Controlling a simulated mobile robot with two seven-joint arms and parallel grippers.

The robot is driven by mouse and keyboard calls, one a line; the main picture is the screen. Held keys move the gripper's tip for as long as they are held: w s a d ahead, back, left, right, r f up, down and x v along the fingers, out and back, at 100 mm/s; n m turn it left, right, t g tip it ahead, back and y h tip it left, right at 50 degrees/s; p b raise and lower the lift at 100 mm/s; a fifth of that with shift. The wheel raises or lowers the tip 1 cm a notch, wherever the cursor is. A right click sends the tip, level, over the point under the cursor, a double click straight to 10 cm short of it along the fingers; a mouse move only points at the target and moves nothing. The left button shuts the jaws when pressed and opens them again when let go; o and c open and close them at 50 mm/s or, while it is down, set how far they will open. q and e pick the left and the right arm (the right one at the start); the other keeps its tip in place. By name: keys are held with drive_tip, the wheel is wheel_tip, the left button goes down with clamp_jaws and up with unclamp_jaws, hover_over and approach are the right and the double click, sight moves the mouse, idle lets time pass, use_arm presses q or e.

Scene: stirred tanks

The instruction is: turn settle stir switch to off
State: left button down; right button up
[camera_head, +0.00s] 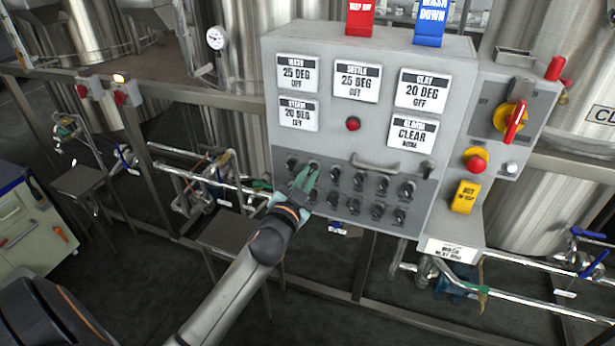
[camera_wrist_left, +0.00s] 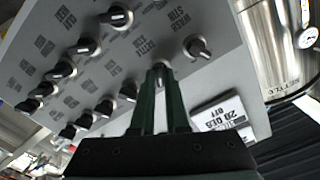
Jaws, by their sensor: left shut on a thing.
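The settle stir switch (camera_wrist_left: 162,69) is a small black rotary knob, second along the panel's upper row. A small label beside it seems to read SETTLE STIR. My left gripper (camera_head: 308,173) reaches this row from below. In the left wrist view its dark green fingers (camera_wrist_left: 160,84) are shut on the switch, one on each side. The fingers hide most of the knob, so I cannot tell its setting. My right gripper is not in view.
Other black knobs (camera_head: 408,190) sit close by in two rows. A metal bar handle (camera_head: 376,169) sticks out above the upper row. A red-and-yellow rotary switch (camera_head: 510,117) and a red mushroom button (camera_head: 475,160) are on the right. Pipes and rails run below the panel.

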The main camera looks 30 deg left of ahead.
use_arm(q)
drive_tip(key=shift+n, duration=0.3)
drive_tip(key=shift+n+p, duration=0.55)
drive_tip(key=shift+n, duration=0.45)
drive_tip(key=n+p, duration=0.1)
drive_tip(key=n, duration=0.2)
drive_tip(key=shift+r+n+p, duration=0.1)
drive_tip(key=shift+n+p, duration=0.2)
drive_tip(key=shift+p, duration=0.1)
drive_tip(key=n+p, duration=0.1)
drive_tip(key=n, duration=0.2)
drive_tip(key=shift+p, duration=0.4)
drive_tip(key=shift+n+p, duration=0.55)
drive_tip(key=shift+n, duration=0.75)
drive_tip(key=c, duration=0.9)
unclamp_jaws()
